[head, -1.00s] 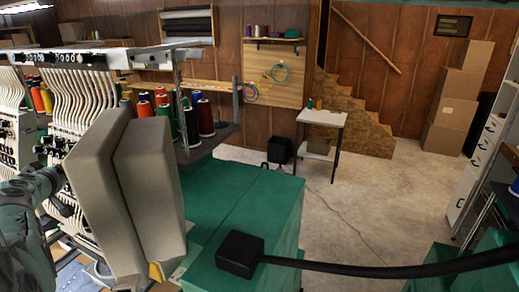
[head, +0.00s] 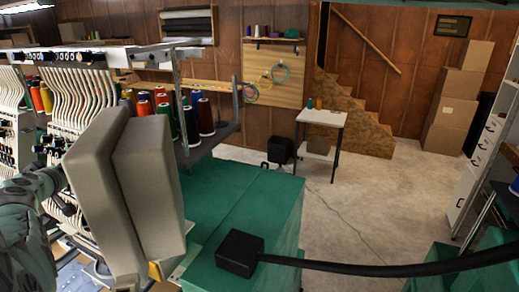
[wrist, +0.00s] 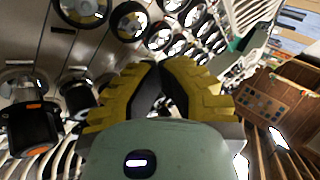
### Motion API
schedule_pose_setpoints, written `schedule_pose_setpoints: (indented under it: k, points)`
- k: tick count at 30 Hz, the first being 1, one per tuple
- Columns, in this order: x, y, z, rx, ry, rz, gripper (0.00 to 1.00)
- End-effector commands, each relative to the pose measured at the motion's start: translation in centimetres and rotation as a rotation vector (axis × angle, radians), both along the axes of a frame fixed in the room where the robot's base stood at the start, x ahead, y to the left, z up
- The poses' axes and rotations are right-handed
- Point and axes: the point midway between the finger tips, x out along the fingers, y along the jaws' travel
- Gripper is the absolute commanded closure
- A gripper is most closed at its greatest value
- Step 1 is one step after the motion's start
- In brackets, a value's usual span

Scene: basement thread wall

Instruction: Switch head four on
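A multi-needle embroidery machine stands at the left of the head view. One sewing head (head: 82,100) with rows of pale thread guides is near, and another head (head: 14,125) shows at the left edge. I cannot tell which is head four. In the wrist view, my gripper (wrist: 160,68) has yellow ribbed fingers with their tips close together, nothing seen between them. It faces a pale panel (wrist: 112,58) with round tension dials (wrist: 128,20) and a black knob with an orange mark (wrist: 33,128). No contact is clear. In the head view, the gripper's tips are hidden; a head switch cannot be made out.
A beige casing (head: 148,185) stands right beside my arm. Thread cones (head: 205,117) stand on a rack behind it. A green table (head: 250,200) carries a black box (head: 240,253) with a thick cable. Open floor (head: 370,200) lies to the right.

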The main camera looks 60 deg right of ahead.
Motion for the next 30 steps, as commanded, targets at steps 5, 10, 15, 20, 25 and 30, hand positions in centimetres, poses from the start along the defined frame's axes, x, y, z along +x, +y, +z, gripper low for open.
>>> schedule_pose_setpoints:
  k: [5,10,15,20,25,30]
  points:
    - [-0.1,0.6,0.7,-0.005,-0.002,-0.004,1.00]
    - [0.0,1.2,1.0,-0.005,-0.005,0.001,1.00]
    - [0.0,1.3,0.9,-0.003,-0.004,0.002,1.00]
    - [0.0,1.7,1.0,-0.003,-0.005,0.005,1.00]
    - [0.0,3.0,1.5,-0.001,-0.007,0.007,1.00]
    - [-0.1,4.5,2.0,-0.001,-0.005,0.007,1.00]
